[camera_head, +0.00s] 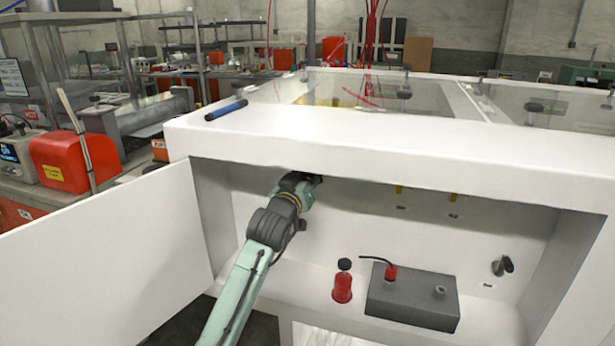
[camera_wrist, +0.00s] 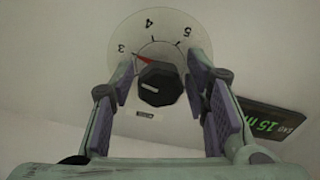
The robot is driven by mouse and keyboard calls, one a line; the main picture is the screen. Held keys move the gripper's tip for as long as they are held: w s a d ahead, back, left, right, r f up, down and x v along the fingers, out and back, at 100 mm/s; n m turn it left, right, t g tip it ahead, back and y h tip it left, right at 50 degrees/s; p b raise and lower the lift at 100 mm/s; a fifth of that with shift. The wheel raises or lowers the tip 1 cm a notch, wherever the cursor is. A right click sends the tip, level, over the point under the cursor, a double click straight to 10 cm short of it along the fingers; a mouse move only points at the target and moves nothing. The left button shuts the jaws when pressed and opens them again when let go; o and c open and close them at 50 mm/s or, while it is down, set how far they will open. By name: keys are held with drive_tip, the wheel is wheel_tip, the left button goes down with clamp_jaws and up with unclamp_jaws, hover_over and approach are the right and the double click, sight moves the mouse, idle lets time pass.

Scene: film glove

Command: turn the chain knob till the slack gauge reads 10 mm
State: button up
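In the wrist view the black knob (camera_wrist: 158,84) sits on a round pale dial (camera_wrist: 172,28) marked 3, 4 and 5. A red pointer lies close to the 3. My gripper (camera_wrist: 162,62) is open, one finger on each side of the knob, with small gaps showing. A dark display with green characters (camera_wrist: 266,122), apparently the slack gauge, is at the right; it shows 15 and a partly hidden unit. In the head view my gripper (camera_head: 306,180) is inside the white cabinet, under its top; the knob and gauge are hidden there.
The white cabinet (camera_head: 400,140) has its door (camera_head: 100,240) swung open at left. A blue cylinder (camera_head: 226,110) lies on top.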

drive_tip(key=c, duration=0.9)
drive_tip(key=shift+f+m+b, duration=0.1)
drive_tip(key=shift+m+b, duration=0.3)
drive_tip(key=shift+b, duration=0.1)
drive_tip(key=shift+f+m+b, duration=0.15)
drive_tip(key=shift+m+b, duration=0.85)
drive_tip(key=shift+b, duration=0.05)
drive_tip(key=shift+m+b, duration=0.8)
drive_tip(key=m+b, duration=0.3)
drive_tip(key=m, duration=0.2)
drive_tip(key=shift+b, duration=0.3)
drive_tip(key=shift+r+m, duration=0.2)
drive_tip(key=shift+m, duration=0.1)
drive_tip(key=o, duration=1.2)
